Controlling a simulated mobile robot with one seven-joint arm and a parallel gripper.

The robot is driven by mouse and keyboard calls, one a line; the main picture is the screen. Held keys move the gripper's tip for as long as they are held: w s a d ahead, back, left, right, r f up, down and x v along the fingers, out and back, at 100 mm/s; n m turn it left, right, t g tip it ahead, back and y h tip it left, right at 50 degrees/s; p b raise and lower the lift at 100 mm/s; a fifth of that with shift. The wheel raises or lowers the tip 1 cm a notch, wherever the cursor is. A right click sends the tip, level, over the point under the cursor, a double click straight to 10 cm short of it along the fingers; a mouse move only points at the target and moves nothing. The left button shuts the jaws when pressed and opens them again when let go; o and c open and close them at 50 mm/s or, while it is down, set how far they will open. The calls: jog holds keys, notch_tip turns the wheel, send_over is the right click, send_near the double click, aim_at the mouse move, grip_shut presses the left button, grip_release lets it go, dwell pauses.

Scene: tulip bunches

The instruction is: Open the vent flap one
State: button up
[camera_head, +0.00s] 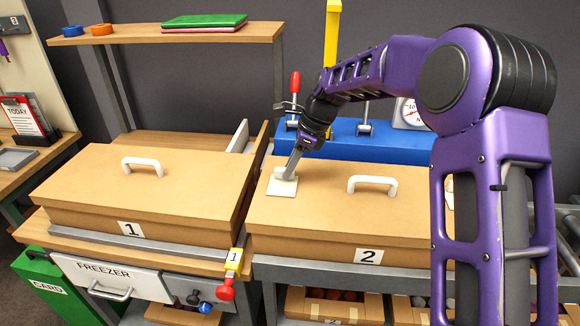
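No part in view is plainly labelled as a vent flap. A small white square plate (281,187) lies on the lid of the brown box marked 2 (330,223), near its left end. My gripper (292,168) points down at this plate, its tip at or just above the plate's raised white part. I cannot tell whether it touches or grips it, or how far apart the fingers are. The brown box marked 1 (150,190) stands to the left, its lid down. A yellow tag marked 1 (235,259) with a red knob (225,292) hangs at the front between the boxes.
White handles stand on the lids of box 1 (142,166) and box 2 (372,184). A blue block (350,139) with upright levers, one red-handled (295,92), stands behind box 2. A shelf (180,34) spans the back left. My purple arm hides the right side.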

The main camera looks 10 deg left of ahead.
grip_shut()
dwell(1.2)
